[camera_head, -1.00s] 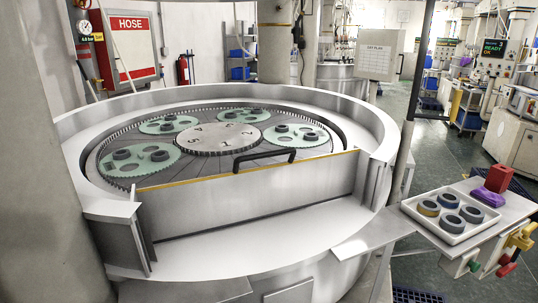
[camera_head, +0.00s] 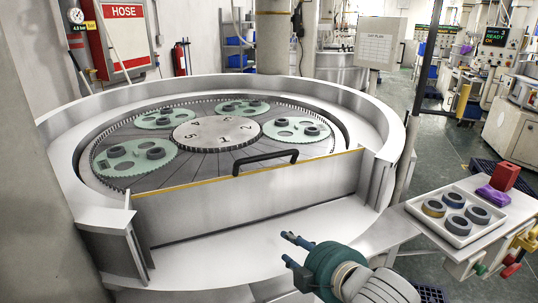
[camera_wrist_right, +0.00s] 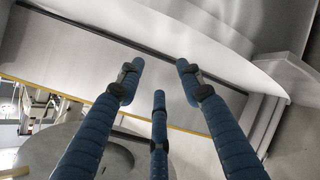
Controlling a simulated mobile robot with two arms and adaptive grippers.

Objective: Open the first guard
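The first guard (camera_head: 245,205) is a grey metal panel with a yellow top edge, upright across the front opening of the round lapping machine. A black bar handle (camera_head: 265,160) rises at its top edge. The panel also shows in the wrist view (camera_wrist_right: 70,55). My right gripper (camera_head: 288,247) has blue-green fingers and is in front of the guard, over the pale front ledge, apart from panel and handle. In the wrist view its fingers (camera_wrist_right: 160,82) are spread with nothing between them. My left gripper is not in view.
Behind the guard, a toothed plate carries green discs (camera_head: 120,157) around a numbered hub (camera_head: 215,132). At right, a side table holds a white tray (camera_head: 435,222) of rings, a red block (camera_head: 506,176) and a purple cloth (camera_head: 492,195). A slim post stands beside the machine.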

